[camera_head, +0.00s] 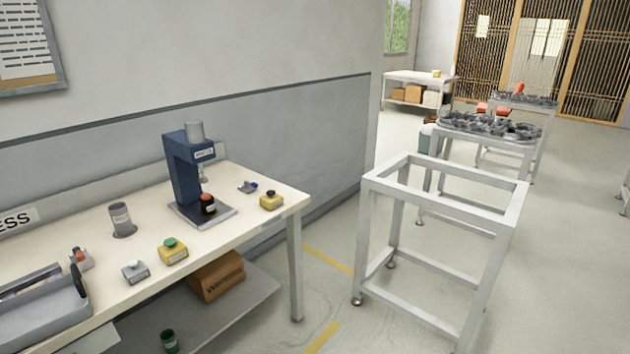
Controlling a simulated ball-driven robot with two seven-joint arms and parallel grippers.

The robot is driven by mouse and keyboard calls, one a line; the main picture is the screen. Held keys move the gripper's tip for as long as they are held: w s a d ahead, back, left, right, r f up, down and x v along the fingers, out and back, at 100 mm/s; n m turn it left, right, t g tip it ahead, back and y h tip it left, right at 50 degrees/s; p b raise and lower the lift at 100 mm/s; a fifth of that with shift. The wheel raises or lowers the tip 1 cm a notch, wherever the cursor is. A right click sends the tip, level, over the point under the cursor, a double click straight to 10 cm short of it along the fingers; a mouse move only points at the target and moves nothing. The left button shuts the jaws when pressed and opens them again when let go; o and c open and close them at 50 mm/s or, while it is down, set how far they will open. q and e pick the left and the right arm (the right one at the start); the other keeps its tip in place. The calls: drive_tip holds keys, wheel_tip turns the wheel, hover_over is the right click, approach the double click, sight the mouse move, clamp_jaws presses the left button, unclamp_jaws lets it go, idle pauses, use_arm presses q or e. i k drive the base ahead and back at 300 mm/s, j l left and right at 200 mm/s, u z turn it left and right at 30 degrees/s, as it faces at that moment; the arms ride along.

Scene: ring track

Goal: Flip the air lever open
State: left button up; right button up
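A small grey fitting with a blue handle (248,187) lies on the cream worktable (262,225), to the right of the blue press (184,178). It looks like the air lever, but it is too small to tell which way the handle is set. The press stands upright on a grey base plate, with a dark and orange-red part (208,205) under its head. Neither of my grippers is in view.
Yellow button boxes (173,253) (271,202), a grey switch box (135,272), a grey cylinder (122,220) and a grey tray (40,318) stand on the table. An empty white frame (440,222) stands to its right. Floor shows between them.

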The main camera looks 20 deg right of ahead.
sight(247, 184)
drive_tip(key=z, duration=0.15)
drive_tip(key=i+l, duration=0.35)
drive_tip(key=i+l+u, duration=0.1)
drive_tip(key=i+l, duration=0.3)
drive_tip(key=l, duration=0.15)
drive_tip(key=i+l, duration=0.35)
drive_tip(key=l, duration=0.15)
drive_tip(key=i+l, duration=0.35)
drive_tip(key=i+l+u, duration=0.1)
drive_tip(key=i+l, duration=0.25)
drive_tip(key=l, duration=0.25)
